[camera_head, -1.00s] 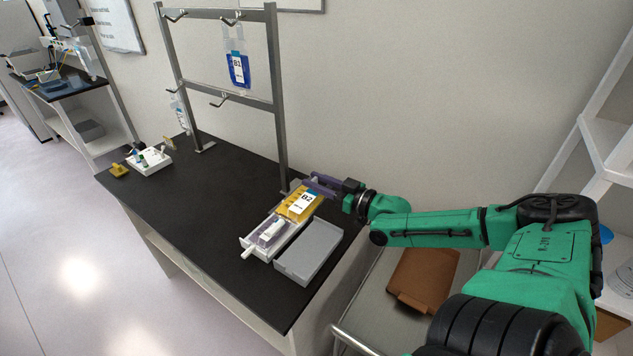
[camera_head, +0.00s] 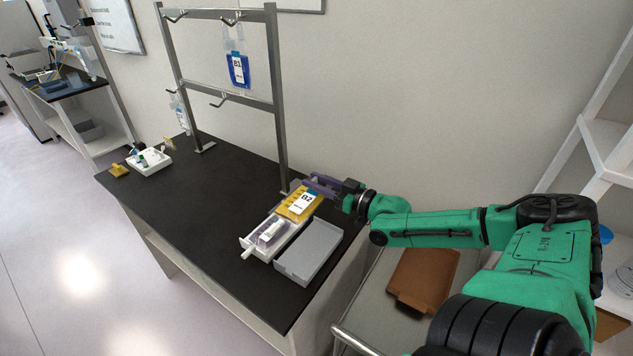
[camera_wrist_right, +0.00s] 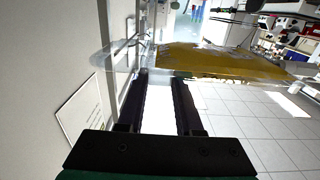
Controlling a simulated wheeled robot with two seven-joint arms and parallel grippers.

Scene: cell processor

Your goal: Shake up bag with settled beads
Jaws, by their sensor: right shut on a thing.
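A clear bag with yellow contents and a white B2 label (camera_head: 301,203) is held above the table at the white tray. My right gripper (camera_head: 318,186) is shut on the bag's far end, near the rack's right post. In the right wrist view the yellow bag (camera_wrist_right: 210,62) stretches across the fingertips (camera_wrist_right: 160,78), its clear film reaching to the left. Whether the bag's lower end touches the tray cannot be told. My left gripper is not in view.
A white tray (camera_head: 247,242) and a grey open box (camera_head: 311,250) stand on the black table (camera_head: 205,225). A metal rack (camera_head: 279,120) holds a blue B1 bag (camera_head: 238,70). A white rack of small items (camera_head: 148,162) sits far left. A brown pad (camera_head: 425,278) lies on the cart.

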